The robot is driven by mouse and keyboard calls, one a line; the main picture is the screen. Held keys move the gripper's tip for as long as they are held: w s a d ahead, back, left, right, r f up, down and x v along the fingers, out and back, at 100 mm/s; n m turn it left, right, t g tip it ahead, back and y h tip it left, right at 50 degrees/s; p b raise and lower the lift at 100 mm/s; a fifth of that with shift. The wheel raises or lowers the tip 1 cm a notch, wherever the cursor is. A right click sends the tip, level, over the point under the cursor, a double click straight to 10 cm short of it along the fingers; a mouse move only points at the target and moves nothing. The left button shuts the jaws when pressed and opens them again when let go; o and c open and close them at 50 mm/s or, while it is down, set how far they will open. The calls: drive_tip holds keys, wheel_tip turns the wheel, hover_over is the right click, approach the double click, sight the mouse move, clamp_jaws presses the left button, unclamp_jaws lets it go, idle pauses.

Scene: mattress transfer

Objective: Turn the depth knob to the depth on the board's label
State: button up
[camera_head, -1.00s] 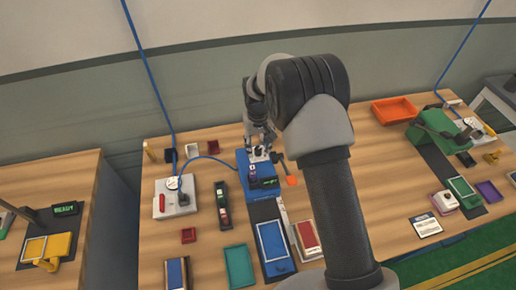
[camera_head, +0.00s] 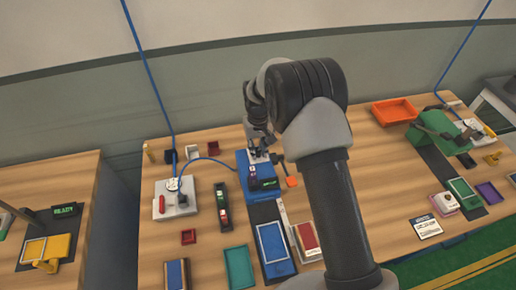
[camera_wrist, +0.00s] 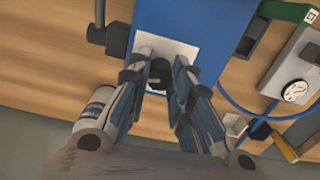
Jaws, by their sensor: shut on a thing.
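The blue machine (camera_head: 243,187) stands on the wooden table, with a small dark display with green characters, too small to read, on its front. In the wrist view its blue top (camera_wrist: 176,22) carries a pale plate with a dark round knob (camera_wrist: 160,70). My gripper (camera_wrist: 157,75) has one finger on each side of the knob and is shut on it. The fingers partly hide the knob, and its setting cannot be read. In the head view my gripper (camera_head: 258,148) is at the back of the machine. A board's label cannot be picked out or read.
A grey device with a gauge and red lever (camera_head: 176,197) stands left, joined by a blue hose. A blue-framed tray (camera_head: 258,240) lies in front. A green machine (camera_head: 433,128) stands right. Bare table lies between.

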sight(258, 150)
drive_tip(key=shift+m, duration=0.4)
clamp_jaws()
drive_tip(key=o, duration=0.8)
unclamp_jaws()
drive_tip(key=shift+o, duration=0.5)
drive_tip(key=shift+r, duration=0.25)
drive_tip(key=shift+o, duration=0.2)
wheel_tip(258, 150, up, 12)
drive_tip(key=shift+f, duration=0.2)
drive_tip(key=shift+r, duration=0.1)
